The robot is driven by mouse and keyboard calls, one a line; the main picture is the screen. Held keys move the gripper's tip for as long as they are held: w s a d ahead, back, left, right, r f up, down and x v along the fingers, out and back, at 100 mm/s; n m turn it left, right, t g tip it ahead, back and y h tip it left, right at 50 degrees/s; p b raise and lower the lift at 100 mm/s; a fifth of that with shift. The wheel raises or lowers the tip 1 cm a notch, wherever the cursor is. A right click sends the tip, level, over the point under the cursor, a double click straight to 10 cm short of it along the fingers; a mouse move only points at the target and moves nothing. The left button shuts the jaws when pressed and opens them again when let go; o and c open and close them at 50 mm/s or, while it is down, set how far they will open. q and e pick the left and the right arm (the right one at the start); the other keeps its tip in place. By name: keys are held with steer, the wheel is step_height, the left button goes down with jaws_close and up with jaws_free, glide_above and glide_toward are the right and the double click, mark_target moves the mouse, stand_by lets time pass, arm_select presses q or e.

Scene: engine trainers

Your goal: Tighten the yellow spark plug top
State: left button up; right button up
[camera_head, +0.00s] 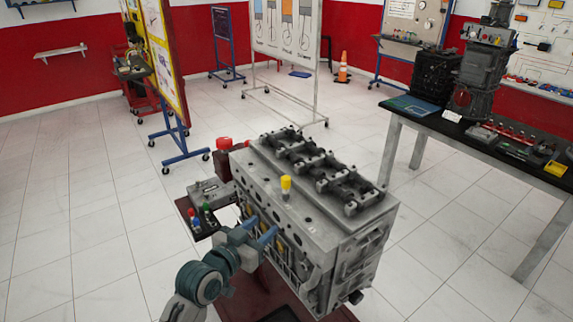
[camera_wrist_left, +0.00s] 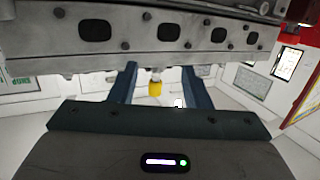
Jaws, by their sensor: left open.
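The yellow spark plug top (camera_head: 286,183) stands upright on the top face of the grey engine block (camera_head: 325,240), left of the dark valve gear. My left gripper (camera_head: 263,229) is open at the block's near side, lower in the picture than the plug. In the left wrist view, which looks upside down, the yellow top (camera_wrist_left: 155,88) shows between the two dark fingers of my left gripper (camera_wrist_left: 158,78), apart from both. The block (camera_wrist_left: 60,48) fills the top of that view. The right gripper is out of view.
A dark workbench (camera_head: 500,150) with engine parts stands at the right. Wheeled display boards (camera_head: 285,35) stand behind. The white floor around is mostly clear.

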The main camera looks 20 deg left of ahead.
arm_select(q)
steer(key=t+p, duration=0.1)
steer(key=p, duration=0.1)
glide_toward(283, 182)
steer(key=p+x, duration=0.3)
steer(key=x, duration=0.7)
steer(key=shift+w+d+f, duration=0.2)
steer(key=shift+w, duration=0.5)
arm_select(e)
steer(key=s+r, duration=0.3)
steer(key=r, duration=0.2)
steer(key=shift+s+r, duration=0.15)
arm_select(q)
steer(key=shift+c, duration=0.3)
